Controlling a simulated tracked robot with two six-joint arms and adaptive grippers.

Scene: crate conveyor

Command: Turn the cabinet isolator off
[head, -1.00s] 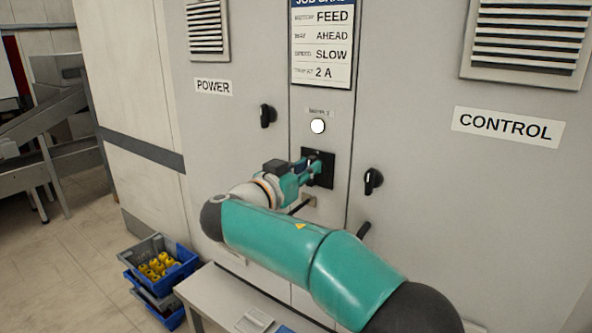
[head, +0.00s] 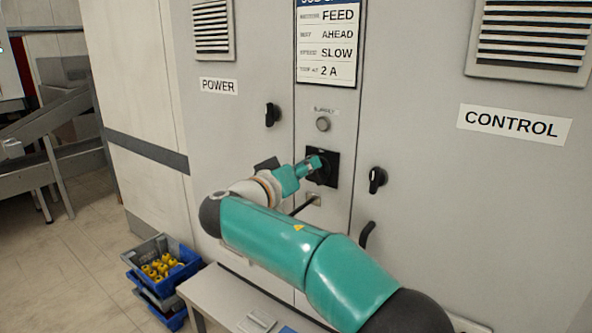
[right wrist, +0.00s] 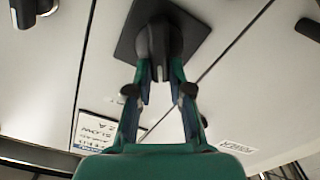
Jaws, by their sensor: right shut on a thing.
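The cabinet isolator (head: 333,176) is a black square plate with a black handle, set in the middle panel below the supply lamp. My right gripper (head: 317,164) is at the isolator and hides part of the handle in the head view. In the right wrist view, the two fingers of the right gripper (right wrist: 160,70) are shut on the isolator handle (right wrist: 158,45), one on each side, in front of the black plate. The supply lamp (head: 323,124) is grey and unlit. My left gripper is not in view.
Black door handles (head: 272,114) and (head: 377,180) flank the isolator on the POWER and CONTROL doors. A job card (head: 326,45) hangs above. A bench (head: 215,290) stands below, with blue crates (head: 190,262) of yellow parts on the floor at left.

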